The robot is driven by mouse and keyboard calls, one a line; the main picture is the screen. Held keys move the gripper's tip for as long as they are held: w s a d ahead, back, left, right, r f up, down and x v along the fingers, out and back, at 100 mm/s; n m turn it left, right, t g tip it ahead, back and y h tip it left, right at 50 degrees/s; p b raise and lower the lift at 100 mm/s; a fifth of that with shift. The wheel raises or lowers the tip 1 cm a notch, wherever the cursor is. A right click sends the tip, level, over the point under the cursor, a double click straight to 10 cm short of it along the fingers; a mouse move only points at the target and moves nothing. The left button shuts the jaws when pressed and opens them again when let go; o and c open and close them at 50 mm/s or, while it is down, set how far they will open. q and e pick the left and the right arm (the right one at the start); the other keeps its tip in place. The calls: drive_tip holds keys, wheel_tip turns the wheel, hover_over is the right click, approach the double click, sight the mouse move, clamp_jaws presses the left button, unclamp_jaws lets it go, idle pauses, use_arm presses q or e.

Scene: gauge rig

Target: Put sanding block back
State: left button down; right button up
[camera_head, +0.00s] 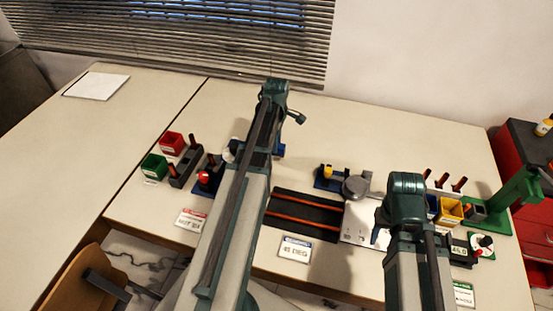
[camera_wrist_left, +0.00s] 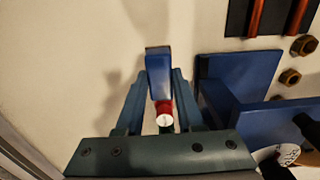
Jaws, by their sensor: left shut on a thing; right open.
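A blue block, seemingly the sanding block (camera_wrist_left: 158,75), is between the fingers of my left gripper (camera_wrist_left: 158,95) in the left wrist view. A red piece with a white round end (camera_wrist_left: 164,112) shows at its near end; I cannot tell whether it is part of the block. A blue bracket (camera_wrist_left: 240,75) stands just right of the gripper, apart from the block. In the head view the left fingers and block are hidden by my arm. My right gripper (camera_head: 380,237) is open over the white plate (camera_head: 358,222), mostly hidden by its wrist.
A black tray with orange rods (camera_head: 305,215) lies between the arms. Red (camera_head: 172,143) and green (camera_head: 154,166) bins stand at left. A yellow bin (camera_head: 449,211) and green stand (camera_head: 518,190) are at right. Brass nuts (camera_wrist_left: 290,77) lie beyond the bracket.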

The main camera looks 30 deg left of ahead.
use_arm(q)
drive_tip(key=shift+f, duration=0.5)
use_arm(e)
drive_tip(key=shift+f, duration=0.5)
use_arm(q)
wheel_tip(320, 180, down, 4)
drive_tip(key=b, duration=0.3)
drive_tip(key=shift+r+b, duration=0.25)
drive_tip(key=shift+b, duration=0.05)
use_arm(e)
wheel_tip(320, 180, down, 3)
drive_tip(key=shift+f, duration=0.2)
use_arm(q)
drive_tip(key=shift+f, duration=0.2)
use_arm(e)
drive_tip(key=shift+f, duration=0.2)
use_arm(q)
drive_tip(key=c, duration=0.5)
unclamp_jaws()
drive_tip(key=shift+r, duration=0.1)
drive_tip(key=shift+r, duration=0.1)
use_arm(e)
drive_tip(key=shift+r, duration=0.2)
use_arm(q)
wheel_tip(320, 180, up, 12)
drive_tip(key=p, duration=1.2)
drive_tip(key=shift+r, duration=0.1)
use_arm(e)
wheel_tip(320, 180, up, 12)
